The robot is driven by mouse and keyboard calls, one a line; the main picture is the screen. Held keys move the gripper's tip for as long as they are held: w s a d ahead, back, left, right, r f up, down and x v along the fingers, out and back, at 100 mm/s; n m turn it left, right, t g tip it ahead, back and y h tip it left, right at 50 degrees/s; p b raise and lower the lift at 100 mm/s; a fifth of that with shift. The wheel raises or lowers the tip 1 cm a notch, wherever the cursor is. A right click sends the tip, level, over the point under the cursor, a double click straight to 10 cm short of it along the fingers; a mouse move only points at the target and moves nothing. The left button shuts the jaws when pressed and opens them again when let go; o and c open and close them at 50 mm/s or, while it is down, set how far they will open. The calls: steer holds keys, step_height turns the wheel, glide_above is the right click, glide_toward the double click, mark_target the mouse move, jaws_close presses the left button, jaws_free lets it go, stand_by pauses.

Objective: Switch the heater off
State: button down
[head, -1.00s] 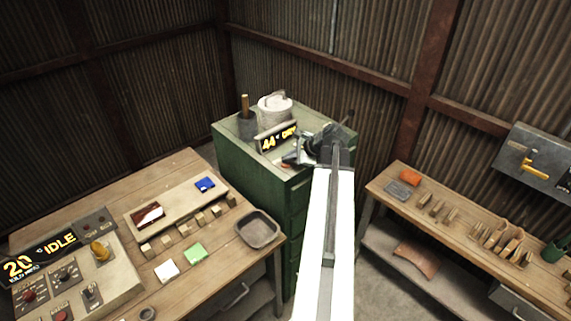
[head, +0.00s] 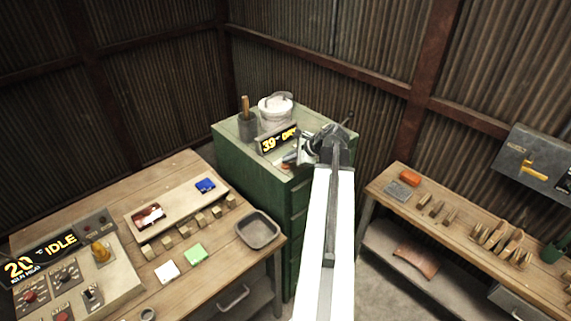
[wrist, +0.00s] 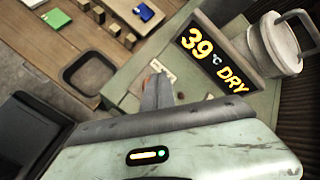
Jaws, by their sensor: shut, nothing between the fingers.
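A display sign (head: 278,140) on the green cabinet reads 39 °C DRY. It also shows in the wrist view (wrist: 213,62). A white lidded pot (head: 275,109) stands behind it and shows at the upper right of the wrist view (wrist: 270,45). I take these as the heater unit; its switch is not clearly visible. My gripper (head: 292,160) is shut and empty, low over the cabinet's front part, just in front of the sign. In the wrist view its fingers (wrist: 157,90) lie together beside a small orange-red part, mostly hidden behind them. I cannot tell whether they touch it.
The green cabinet (head: 240,178) also carries a dark cup with a wooden handle (head: 247,123). The left bench holds a control panel with an IDLE sign (head: 45,258), small blocks and a grey tray (head: 257,230). A right bench (head: 470,225) holds wooden pieces.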

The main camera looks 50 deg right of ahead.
mark_target(288, 166)
step_height(288, 166, up, 6)
steer(key=p, duration=0.5)
steer(key=shift+p, duration=0.3)
steer(key=shift+f, duration=0.1)
